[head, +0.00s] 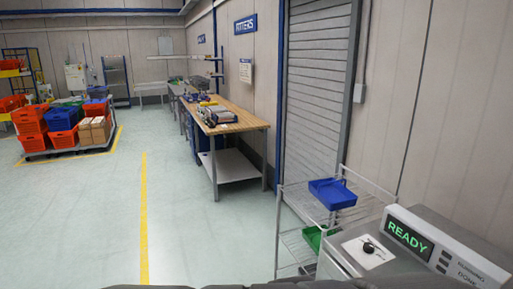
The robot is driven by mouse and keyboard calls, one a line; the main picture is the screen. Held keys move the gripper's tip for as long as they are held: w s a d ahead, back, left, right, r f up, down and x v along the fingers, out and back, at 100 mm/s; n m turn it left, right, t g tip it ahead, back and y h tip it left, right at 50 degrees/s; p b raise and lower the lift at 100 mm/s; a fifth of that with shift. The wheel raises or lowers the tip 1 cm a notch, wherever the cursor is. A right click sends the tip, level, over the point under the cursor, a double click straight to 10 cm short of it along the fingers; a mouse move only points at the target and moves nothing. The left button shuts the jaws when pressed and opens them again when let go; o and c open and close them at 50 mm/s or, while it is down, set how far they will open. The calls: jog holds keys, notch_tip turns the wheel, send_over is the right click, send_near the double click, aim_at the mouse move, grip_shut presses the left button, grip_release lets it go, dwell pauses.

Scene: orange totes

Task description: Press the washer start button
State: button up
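The washer (372,262) stands at the lower right corner of the head view, partly cut off by the frame edge. Its raised control panel has a lit green display (410,236) that reads READY. Small round controls (442,262) and partly legible lettering lie to the right of the display. A black knob (368,248) sits on a white plate on the washer's top. I cannot tell which control is the start button. My gripper is not in view.
A wire rack (292,238) with a blue bin (332,193) and a green bin (313,238) stands left of the washer. A wooden workbench (236,117) lines the wall. Orange totes (31,127) stand far left. The floor with a yellow line (143,215) is clear.

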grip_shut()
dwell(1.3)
